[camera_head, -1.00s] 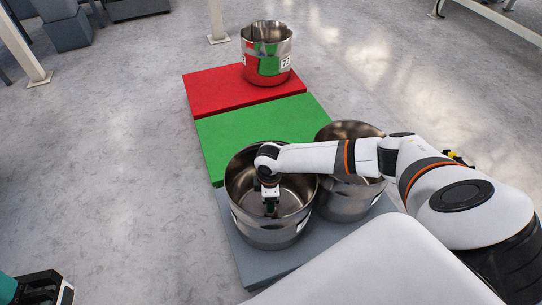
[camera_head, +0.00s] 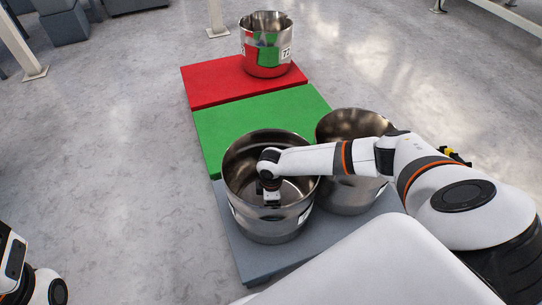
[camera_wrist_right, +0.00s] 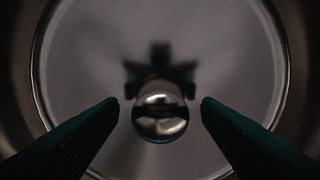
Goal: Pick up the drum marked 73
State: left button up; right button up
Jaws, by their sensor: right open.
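Three open steel drums show in the head view. The near left drum (camera_head: 282,222) and the near right drum (camera_head: 350,196) stand upright on a grey platform (camera_head: 244,262); I cannot read their labels. The far drum (camera_head: 268,62) stands on a red platform (camera_head: 205,84), and its label looks like 72 or 73. My right gripper (camera_head: 271,203) reaches down inside the near left drum, its fingertips hidden by the wall. In the right wrist view its open fingers (camera_wrist_right: 160,104) stand either side of a shiny round knob (camera_wrist_right: 160,125), without visible contact. My left gripper is out of view.
A bare green platform (camera_head: 262,116) lies between the red and grey ones. White posts (camera_head: 18,42) stand at the back left. The floor (camera_head: 110,150) to the left is clear. My right arm passes over the near right drum.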

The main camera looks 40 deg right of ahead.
grip_shut()
jog(key=shift+w+r, duration=0.1)
jog(key=shift+r, duration=0.2)
dwell(0.3)
